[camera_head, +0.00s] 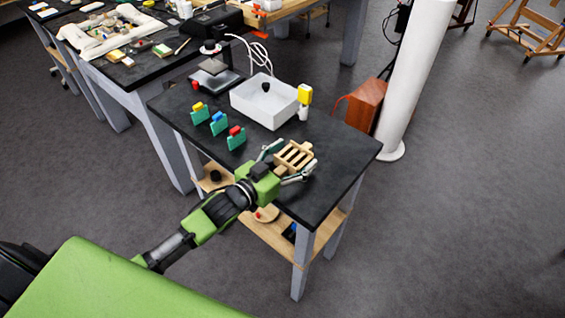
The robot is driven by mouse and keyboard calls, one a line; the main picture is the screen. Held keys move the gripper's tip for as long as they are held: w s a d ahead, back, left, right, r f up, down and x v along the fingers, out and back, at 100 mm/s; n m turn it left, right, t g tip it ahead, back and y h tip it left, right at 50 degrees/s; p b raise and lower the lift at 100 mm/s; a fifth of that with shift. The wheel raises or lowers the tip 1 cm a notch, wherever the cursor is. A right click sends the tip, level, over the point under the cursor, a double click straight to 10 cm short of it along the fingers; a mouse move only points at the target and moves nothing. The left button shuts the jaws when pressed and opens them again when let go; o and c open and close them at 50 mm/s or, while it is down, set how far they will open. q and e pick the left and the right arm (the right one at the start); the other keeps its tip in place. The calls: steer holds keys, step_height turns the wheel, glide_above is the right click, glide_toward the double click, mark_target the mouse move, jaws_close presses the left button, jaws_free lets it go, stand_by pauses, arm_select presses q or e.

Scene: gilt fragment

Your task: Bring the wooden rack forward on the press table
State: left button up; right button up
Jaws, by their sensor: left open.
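The wooden rack (295,154), a small slatted piece, sits on the dark press table (335,150) near its front right part. My left gripper (284,160) reaches in from the lower left with its fingers spread, one on each side of the rack. The jaws are open. I cannot tell whether the fingers touch the rack. My right gripper is not in view.
A white basin (264,104) stands behind the rack, with a yellow-topped bottle (304,100) beside it. Several teal holders with coloured tops (236,138) stand to the left. The table's right end is clear. A white column (415,75) stands beyond it.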

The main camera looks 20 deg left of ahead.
arm_select(q)
steer(key=b+v, duration=0.1)
steer(key=v, duration=0.9)
steer(key=shift+s+a+f, duration=0.1)
steer(key=shift+s+f, duration=0.05)
steer(key=shift+s, duration=0.15)
steer(key=shift+s+a+r, duration=0.2)
steer(key=shift+s, duration=0.35)
